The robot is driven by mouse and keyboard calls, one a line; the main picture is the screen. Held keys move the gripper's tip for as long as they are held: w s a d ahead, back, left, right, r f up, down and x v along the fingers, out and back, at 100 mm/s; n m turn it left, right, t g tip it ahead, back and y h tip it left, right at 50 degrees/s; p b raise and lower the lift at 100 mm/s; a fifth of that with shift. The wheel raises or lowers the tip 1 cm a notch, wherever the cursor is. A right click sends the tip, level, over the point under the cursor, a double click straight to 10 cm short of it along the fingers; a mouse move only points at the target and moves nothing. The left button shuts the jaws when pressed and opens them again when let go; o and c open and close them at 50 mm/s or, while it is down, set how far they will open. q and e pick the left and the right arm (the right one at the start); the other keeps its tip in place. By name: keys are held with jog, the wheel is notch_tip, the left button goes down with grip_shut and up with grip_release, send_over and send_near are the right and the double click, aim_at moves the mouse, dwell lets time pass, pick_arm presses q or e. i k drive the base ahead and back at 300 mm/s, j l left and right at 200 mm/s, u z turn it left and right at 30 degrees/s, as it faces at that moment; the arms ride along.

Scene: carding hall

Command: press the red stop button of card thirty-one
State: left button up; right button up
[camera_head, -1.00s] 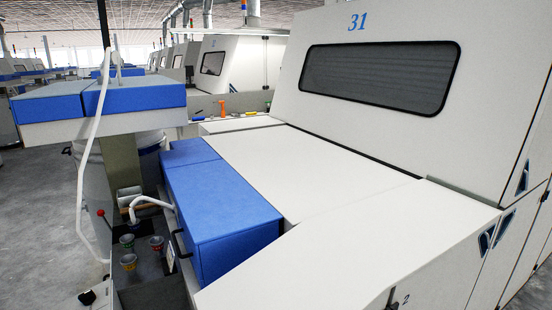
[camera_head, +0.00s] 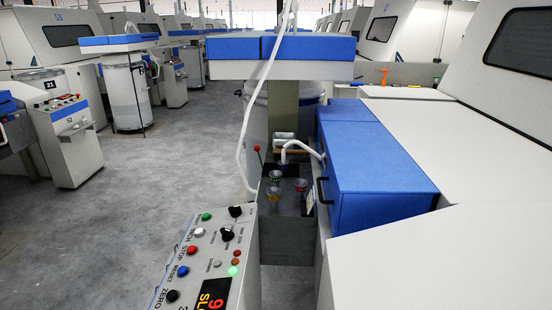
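A grey control panel (camera_head: 215,262) stands in the near foreground, cut off by the bottom edge, on the left side of the large white card machine (camera_head: 390,262). The red button (camera_head: 193,251) sits on it beside the word STOP, between a white button (camera_head: 199,232) and a blue button (camera_head: 183,270). A green button (camera_head: 206,217) is above and a black button (camera_head: 172,295) below. Small round lamps and a red-digit display (camera_head: 214,295) are on the panel's right. The machine's large number is out of view. Neither gripper is in view.
Another panel (camera_head: 70,140) marked 51 stands across the aisle, with red buttons of its own. Grey floor (camera_head: 120,200) between is clear. A blue-topped coiler (camera_head: 290,60) with a white tube stands beyond the near panel; blue covers (camera_head: 375,170) lie right.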

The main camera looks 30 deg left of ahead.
aim_at(191, 250)
jog(key=u, duration=1.6)
